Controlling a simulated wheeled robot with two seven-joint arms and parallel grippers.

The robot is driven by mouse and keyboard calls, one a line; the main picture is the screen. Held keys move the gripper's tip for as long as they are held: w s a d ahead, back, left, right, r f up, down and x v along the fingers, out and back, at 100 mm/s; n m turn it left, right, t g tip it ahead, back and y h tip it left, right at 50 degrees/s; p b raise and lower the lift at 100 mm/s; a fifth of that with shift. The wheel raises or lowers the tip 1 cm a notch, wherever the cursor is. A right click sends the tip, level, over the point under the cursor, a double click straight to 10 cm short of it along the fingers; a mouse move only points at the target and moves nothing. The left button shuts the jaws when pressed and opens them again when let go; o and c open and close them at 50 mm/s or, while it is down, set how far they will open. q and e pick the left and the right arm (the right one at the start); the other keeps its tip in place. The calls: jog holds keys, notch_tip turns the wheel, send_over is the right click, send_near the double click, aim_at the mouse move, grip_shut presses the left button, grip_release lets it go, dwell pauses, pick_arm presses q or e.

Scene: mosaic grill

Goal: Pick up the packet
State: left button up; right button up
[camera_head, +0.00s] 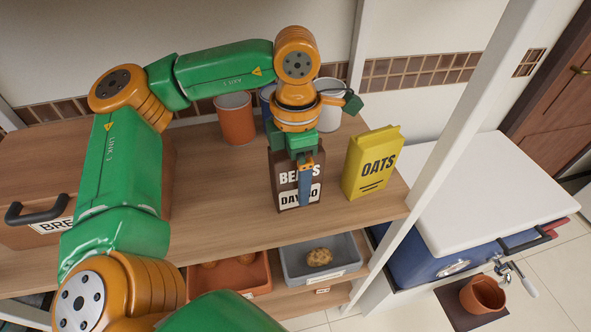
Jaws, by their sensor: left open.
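A dark brown packet (286,172) with white lettering, partly readable as BEANS, stands upright on the wooden shelf top (235,210). My left gripper (305,188) points down over it, with a blue finger across the packet's front face and lettering. The gripper is open; I cannot tell whether it touches the packet. A yellow packet (371,163) marked OATS stands upright to the right, apart from the gripper. My right gripper is not in view.
An orange-brown canister (236,118) and a whitish one (329,112) stand behind. A wooden bread box (25,170) is at left. Below are an orange bin (258,272) and a grey bin (348,270) holding a potato-like item. A white post (440,140) rises at right.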

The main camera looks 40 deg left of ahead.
pick_arm(q)
jog(key=shift+w, duration=0.1)
grip_shut()
dwell(0.3)
